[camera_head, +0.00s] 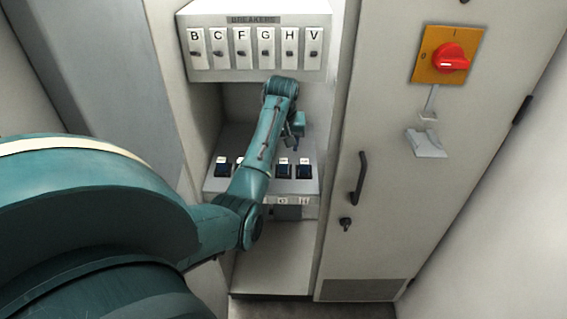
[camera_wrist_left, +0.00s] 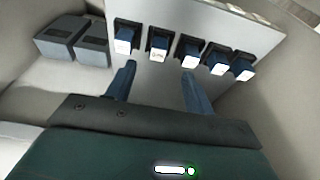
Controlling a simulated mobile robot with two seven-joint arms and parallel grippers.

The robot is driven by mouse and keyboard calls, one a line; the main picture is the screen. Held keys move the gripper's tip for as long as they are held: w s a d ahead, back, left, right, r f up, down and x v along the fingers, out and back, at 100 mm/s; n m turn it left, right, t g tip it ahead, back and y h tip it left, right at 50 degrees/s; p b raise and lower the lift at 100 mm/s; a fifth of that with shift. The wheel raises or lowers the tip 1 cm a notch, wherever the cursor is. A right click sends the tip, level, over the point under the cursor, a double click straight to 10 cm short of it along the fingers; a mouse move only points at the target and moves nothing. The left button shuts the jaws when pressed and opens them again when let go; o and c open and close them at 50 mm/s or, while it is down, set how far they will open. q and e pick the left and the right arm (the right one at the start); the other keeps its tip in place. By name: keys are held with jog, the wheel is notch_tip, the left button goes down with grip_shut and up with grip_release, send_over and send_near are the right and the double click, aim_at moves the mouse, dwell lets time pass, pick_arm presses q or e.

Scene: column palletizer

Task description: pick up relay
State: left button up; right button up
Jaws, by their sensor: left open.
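Several dark blue relays with white labelled tops sit in a row on the grey sloped panel in the cabinet. In the head view one relay (camera_head: 284,171) and another relay (camera_head: 304,171) show right of my arm, and one relay (camera_head: 221,169) shows left of it. In the wrist view the relay row runs across the top, with a relay (camera_wrist_left: 160,42) beyond the gap between my fingers. My left gripper (camera_wrist_left: 159,70) is open and empty, its fingers apart and pointing at the row. In the head view my left gripper (camera_head: 298,124) is above the panel. My arm hides the middle relays. My right gripper is not in view.
A breaker box (camera_head: 254,48) with lettered switches overhangs the panel. A closed cabinet door with a handle (camera_head: 360,178) and red rotary switch (camera_head: 452,57) stands at right. Two grey blocks (camera_wrist_left: 75,38) lie left of the relay row in the wrist view.

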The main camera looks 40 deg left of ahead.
pick_arm(q)
send_over(284, 162)
jog(key=s+d, duration=0.1)
jog(key=s, duration=0.1)
jog(key=x, duration=0.4)
jog(key=shift+s+d+f, duration=0.25)
jog(key=shift+d+f, duration=0.15)
jog(key=shift+f, duration=0.05)
jog(key=shift+w+x, duration=0.15)
jog(key=shift+x, duration=1.15)
jog(key=shift+w+x, duration=0.15)
jog(key=shift+x, duration=1.2)
jog(key=shift+a+r, duration=0.1)
jog(key=shift+a, duration=0.05)
jog(key=shift+c, duration=0.4)
jog(key=c, duration=1)
